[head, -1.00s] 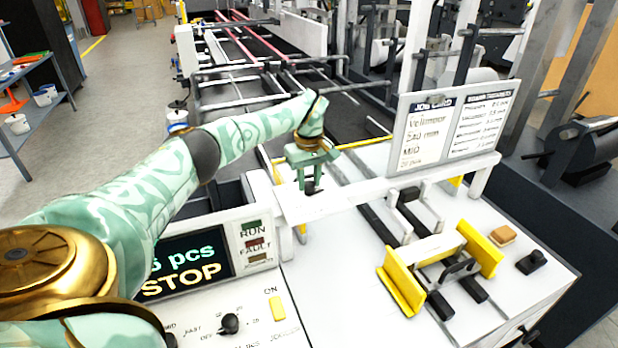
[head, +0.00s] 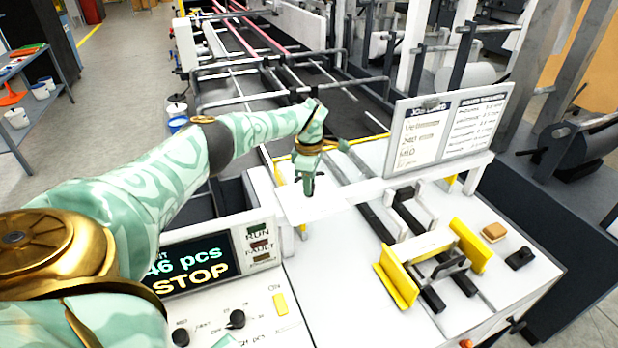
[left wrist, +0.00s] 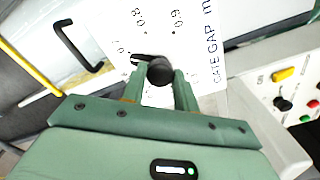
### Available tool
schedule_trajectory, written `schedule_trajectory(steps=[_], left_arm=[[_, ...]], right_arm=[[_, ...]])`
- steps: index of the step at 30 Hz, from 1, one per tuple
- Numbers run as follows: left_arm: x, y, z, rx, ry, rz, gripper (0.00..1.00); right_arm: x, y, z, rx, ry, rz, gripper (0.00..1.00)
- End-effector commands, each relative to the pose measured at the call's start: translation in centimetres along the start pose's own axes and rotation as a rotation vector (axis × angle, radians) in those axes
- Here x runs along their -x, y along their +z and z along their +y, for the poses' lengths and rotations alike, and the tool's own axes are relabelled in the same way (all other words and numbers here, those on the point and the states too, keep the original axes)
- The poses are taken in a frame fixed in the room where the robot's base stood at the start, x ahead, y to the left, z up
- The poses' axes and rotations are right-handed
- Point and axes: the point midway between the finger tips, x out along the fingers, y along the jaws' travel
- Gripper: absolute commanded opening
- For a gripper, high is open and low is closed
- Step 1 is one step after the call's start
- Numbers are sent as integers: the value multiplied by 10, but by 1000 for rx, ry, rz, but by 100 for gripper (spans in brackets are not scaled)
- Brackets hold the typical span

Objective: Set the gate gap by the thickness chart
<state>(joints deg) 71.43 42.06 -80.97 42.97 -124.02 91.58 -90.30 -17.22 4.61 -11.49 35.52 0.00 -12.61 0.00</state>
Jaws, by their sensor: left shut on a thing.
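My left gripper (head: 309,188) points down at the white gate panel, shut on the black gate gap knob (left wrist: 160,72). In the left wrist view the gripper's two fingers (left wrist: 160,80) stand either side of the knob. The knob's pointer lies toward the 0.7 mark; 0.8 and 0.9 are farther round the dial (left wrist: 155,35), and a finger hides part of the scale. The job card (head: 418,137) and the board thickness chart (head: 478,125) stand side by side on the machine; their small print is blurred. My right gripper is not in view.
The display (head: 190,268) reads STOP. Below it are a control panel with black knobs (head: 237,319) and a yellow ON button (head: 280,304). Yellow guides (head: 397,278) on dark rails stand at the right.

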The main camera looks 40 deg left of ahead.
Motion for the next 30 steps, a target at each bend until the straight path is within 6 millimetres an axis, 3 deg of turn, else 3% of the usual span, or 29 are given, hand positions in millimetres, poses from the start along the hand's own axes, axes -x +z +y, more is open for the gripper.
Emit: schedule_trajectory(steps=[30], left_arm=[[3,0,2,966,4,-2,7]], right_arm=[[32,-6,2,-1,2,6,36]])
